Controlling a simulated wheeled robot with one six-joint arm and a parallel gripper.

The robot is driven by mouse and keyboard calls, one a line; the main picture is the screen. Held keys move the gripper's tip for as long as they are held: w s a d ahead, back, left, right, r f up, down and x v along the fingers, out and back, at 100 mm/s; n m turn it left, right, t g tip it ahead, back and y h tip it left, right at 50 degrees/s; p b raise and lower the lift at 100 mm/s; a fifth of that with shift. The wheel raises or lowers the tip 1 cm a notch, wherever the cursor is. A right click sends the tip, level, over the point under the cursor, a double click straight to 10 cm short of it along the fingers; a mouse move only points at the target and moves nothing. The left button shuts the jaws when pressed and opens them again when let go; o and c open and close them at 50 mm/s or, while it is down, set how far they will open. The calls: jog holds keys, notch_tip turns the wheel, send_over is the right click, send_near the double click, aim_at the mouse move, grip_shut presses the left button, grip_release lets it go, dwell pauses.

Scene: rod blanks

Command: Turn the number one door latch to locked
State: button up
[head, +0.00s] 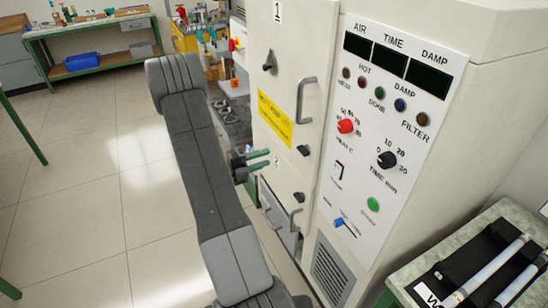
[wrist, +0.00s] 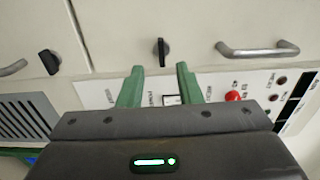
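The pale cabinet door with the number 1 label (head: 278,11) carries a dark knob (head: 269,62) near its top and a bar handle (head: 306,100). A small dark latch (head: 303,150) sits below the handle. In the wrist view this black latch (wrist: 161,52) stands lengthwise up the picture, just beyond and between my fingertips, apparently untouched. The bar handle (wrist: 257,50) is to its right. My gripper (head: 267,159) has two green fingers pointing at the door; in the wrist view my gripper (wrist: 159,72) is open and empty. No lock markings are readable.
A lower latch (head: 298,197) sits on the door below; it also shows in the wrist view (wrist: 48,62). The control panel (head: 335,215) with a red knob (head: 345,126) is close beside the doors. A bench with rods (head: 500,262) stands front right.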

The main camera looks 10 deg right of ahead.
aim_at(304, 151)
jog(key=shift+v, duration=0.8)
jog(key=p+x, duration=0.2)
jog(key=x, duration=1.1)
jog(key=shift+d+p, duration=0.4)
jog(key=shift+w+a, duration=0.1)
jog(key=shift+w, duration=0.05)
